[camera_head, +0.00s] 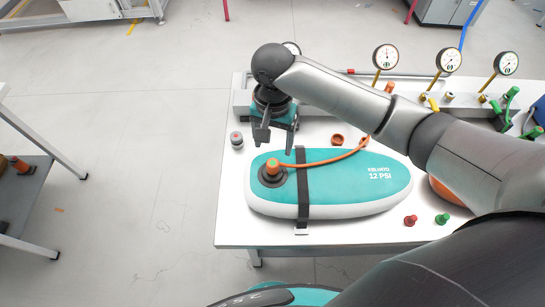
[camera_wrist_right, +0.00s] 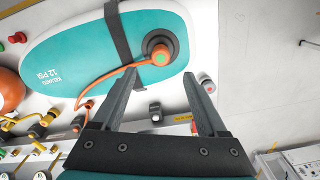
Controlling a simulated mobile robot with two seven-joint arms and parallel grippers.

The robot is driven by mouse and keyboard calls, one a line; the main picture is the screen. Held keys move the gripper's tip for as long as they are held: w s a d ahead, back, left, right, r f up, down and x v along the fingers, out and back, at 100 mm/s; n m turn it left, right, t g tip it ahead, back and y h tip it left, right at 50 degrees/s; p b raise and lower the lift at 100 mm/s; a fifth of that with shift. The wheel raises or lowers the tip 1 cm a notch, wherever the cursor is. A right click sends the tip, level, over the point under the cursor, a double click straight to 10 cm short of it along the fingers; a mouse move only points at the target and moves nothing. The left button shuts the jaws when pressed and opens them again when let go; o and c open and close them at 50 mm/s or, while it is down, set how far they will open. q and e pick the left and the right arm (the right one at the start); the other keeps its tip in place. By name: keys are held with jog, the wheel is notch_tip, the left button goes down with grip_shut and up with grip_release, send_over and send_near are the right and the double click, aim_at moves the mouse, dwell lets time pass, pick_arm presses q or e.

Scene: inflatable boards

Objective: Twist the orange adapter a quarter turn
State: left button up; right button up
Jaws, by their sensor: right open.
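The orange adapter (camera_head: 273,167) sits on the dark round valve at the left end of the teal inflatable board (camera_head: 340,185), with an orange hose running from it. In the right wrist view the adapter (camera_wrist_right: 160,56) has a green centre and lies just beyond the gap between my fingertips. My right gripper (camera_head: 276,146) is open and empty, pointing down above the board's back-left edge, apart from the adapter. The open fingers also show in the wrist view (camera_wrist_right: 160,73). My left gripper is not in view.
A black strap (camera_head: 302,185) crosses the board beside the valve. A small grey-and-red cylinder (camera_head: 237,141) stands left of my gripper. Several gauges (camera_head: 385,57) and fittings line the table's back. Red (camera_head: 410,220) and green (camera_head: 442,218) plugs stand in front.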

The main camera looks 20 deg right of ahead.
aim_at(273, 163)
notch_tip(273, 163, down, 9)
jog(key=shift+b, duration=0.5)
jog(key=shift+f, duration=0.4)
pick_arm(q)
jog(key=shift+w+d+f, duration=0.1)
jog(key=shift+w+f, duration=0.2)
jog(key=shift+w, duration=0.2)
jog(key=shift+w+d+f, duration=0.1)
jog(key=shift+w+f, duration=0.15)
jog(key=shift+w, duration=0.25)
pick_arm(e)
jog(key=shift+c, duration=0.6)
grip_shut()
jog(key=c, duration=0.6)
grip_release()
grip_shut()
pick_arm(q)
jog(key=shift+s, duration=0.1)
